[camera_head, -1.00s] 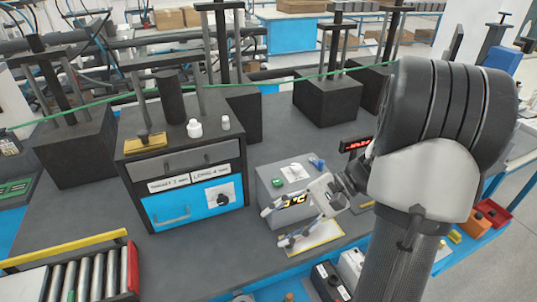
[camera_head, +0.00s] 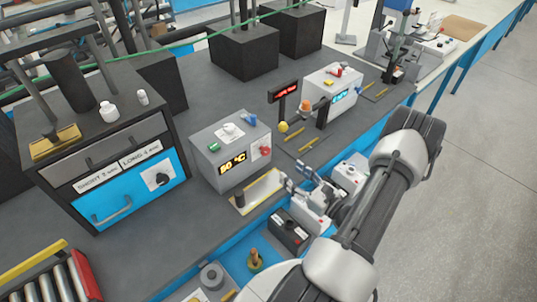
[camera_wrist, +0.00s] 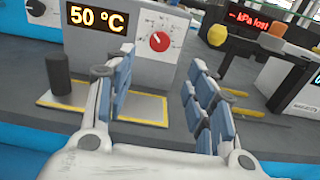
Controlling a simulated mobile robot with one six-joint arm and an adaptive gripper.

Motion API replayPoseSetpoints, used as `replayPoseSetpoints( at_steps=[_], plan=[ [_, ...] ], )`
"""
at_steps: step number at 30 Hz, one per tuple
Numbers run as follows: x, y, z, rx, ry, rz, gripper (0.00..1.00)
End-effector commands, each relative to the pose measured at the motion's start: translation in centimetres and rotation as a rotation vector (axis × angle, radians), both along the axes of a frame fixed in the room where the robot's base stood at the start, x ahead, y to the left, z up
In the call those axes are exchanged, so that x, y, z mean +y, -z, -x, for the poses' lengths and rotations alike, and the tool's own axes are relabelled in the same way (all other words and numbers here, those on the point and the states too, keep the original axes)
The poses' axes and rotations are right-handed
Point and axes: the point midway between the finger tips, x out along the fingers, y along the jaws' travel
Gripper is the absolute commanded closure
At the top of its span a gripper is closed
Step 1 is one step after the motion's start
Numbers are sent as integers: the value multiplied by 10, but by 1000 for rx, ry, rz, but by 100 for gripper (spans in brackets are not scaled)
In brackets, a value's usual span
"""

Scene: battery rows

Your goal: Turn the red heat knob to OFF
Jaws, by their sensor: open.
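The red heat knob (camera_wrist: 159,41) is on the front of a grey heater box (camera_wrist: 170,18), right of its display (camera_wrist: 98,18) reading 50 °C. The knob also shows in the head view (camera_head: 265,151); a pale pointer mark is on it, but I cannot read its setting. My gripper (camera_wrist: 157,65) is open and empty, its blue-padded fingers apart. In the wrist view the knob appears between and beyond the fingertips. In the head view my gripper (camera_head: 297,177) is in front of and to the right of the box, apart from the knob.
A yellow-edged plate (camera_head: 262,190) with a dark cylinder (camera_wrist: 59,75) lies before the box. A blue-fronted cabinet (camera_head: 125,200) stands left. A red-lit display (camera_head: 285,91) and a white box (camera_head: 340,83) stand right. Small boxes (camera_head: 287,232) line the bench's front edge.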

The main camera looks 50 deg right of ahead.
Motion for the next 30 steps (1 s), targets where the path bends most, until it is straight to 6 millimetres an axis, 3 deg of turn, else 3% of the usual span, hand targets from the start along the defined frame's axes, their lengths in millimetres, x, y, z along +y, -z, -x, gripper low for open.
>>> replayPoseSetpoints(
  at_steps=[9, 15, 21, 30],
  plan=[
    [-6, 0, -72, -2, -7, 3, 50],
    [-11, 0, -106, -1, -5, 3, 50],
    [-13, 0, -123, -1, -4, 2, 50],
    [-14, -1, -125, -1, -1, 1, 50]
  ],
)
